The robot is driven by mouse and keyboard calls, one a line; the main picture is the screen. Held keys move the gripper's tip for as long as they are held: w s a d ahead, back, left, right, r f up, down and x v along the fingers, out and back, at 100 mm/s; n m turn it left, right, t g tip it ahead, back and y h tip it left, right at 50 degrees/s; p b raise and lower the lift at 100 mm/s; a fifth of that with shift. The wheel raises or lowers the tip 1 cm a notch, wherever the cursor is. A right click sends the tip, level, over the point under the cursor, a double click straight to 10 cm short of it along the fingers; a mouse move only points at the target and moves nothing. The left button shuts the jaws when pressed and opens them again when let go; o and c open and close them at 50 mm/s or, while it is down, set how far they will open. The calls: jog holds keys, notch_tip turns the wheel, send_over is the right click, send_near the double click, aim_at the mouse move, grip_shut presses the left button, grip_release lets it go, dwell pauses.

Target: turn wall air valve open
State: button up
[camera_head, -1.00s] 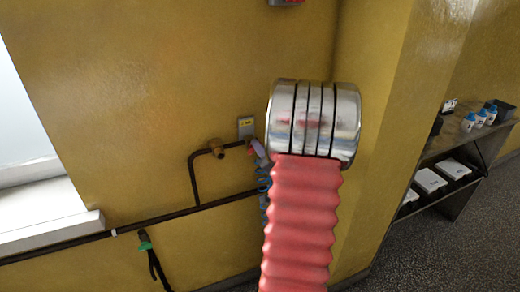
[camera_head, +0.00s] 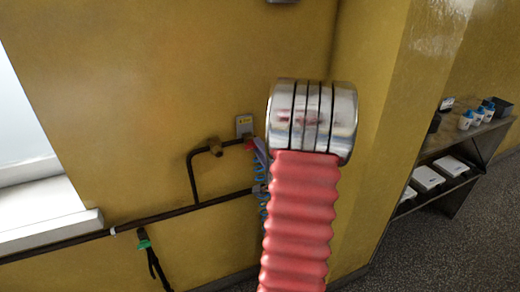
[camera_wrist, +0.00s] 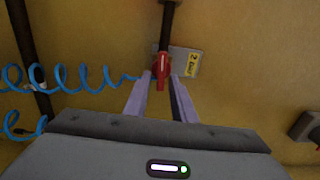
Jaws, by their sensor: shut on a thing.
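The wall air valve shows in the wrist view as a red lever handle (camera_wrist: 162,66) at the end of a dark pipe (camera_wrist: 167,25). The handle points roughly along the line of that pipe. My gripper (camera_wrist: 161,79) has its two pale purple fingers on either side of the handle and is shut on it. In the head view my red arm and its chrome joint hide the valve and most of the gripper; only a sliver of purple finger (camera_head: 261,149) shows beside the pipe's end.
A grey plate with a yellow label (camera_wrist: 193,65) is right beside the handle. A coiled blue hose (camera_wrist: 60,78) hangs nearby. A shelf (camera_head: 462,141) with bottles and boxes stands right; a green-banded strap (camera_head: 144,244) hangs left.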

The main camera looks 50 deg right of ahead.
jog(key=shift+s+f, duration=0.1)
jog(key=shift+f, duration=0.2)
jog(key=o, duration=0.7)
jog(key=shift+r, duration=0.1)
jog(key=shift+a+r, duration=0.1)
